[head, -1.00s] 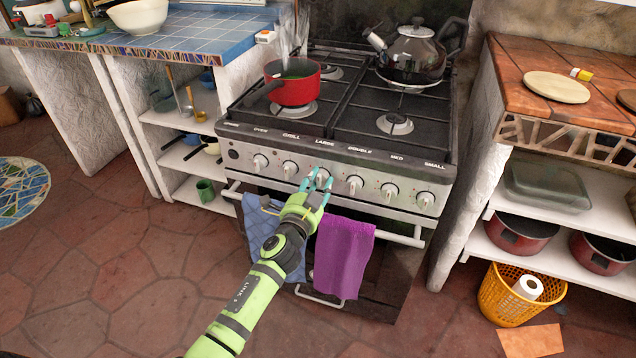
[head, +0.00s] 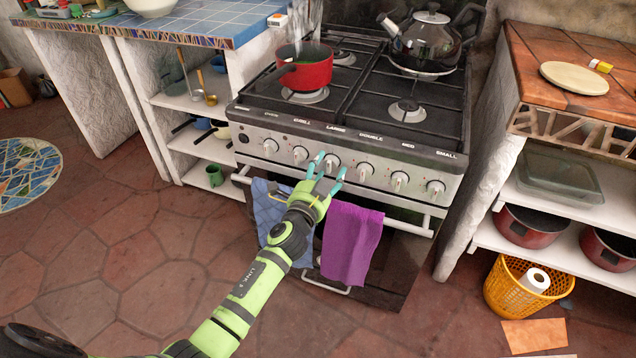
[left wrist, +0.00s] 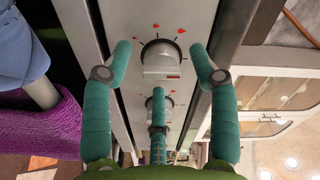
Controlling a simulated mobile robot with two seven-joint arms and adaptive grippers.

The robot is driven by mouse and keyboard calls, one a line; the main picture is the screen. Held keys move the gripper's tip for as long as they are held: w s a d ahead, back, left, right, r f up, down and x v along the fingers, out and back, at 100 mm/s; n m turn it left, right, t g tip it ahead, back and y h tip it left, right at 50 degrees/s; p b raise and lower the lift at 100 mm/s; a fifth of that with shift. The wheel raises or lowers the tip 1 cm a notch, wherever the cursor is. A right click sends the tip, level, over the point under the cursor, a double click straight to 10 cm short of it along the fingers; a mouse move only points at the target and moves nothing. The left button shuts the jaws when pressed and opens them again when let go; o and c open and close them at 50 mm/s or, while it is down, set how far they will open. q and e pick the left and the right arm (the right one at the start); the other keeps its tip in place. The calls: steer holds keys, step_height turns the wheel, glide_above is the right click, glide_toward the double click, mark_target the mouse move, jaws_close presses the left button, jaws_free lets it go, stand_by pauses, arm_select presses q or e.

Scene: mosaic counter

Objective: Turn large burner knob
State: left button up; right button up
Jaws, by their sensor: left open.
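The large burner knob (head: 332,162) is a silver round knob below the "LARGE" label on the stove's front panel (head: 250,144). My left gripper (head: 330,165) has a green body and teal fingers. It is open, with its fingertips at the panel on either side of this knob. In the left wrist view, a silver knob (left wrist: 162,62) with red marks around it lies between the spread fingertips (left wrist: 159,48). No finger is seen pressing on the knob there. A third teal finger shows lower down, in front of another knob. My right gripper is out of view.
Other knobs stand close on both sides, such as the grill knob (head: 300,154) and the double knob (head: 365,171). A blue towel (head: 268,212) and a purple towel (head: 350,243) hang on the oven rail. A red pot (head: 305,70) and a kettle (head: 428,42) sit on top.

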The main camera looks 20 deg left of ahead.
arm_select(q)
steer(key=s, duration=1.1)
steer(key=shift+s+a, duration=0.25)
steer(key=shift+f, duration=0.1)
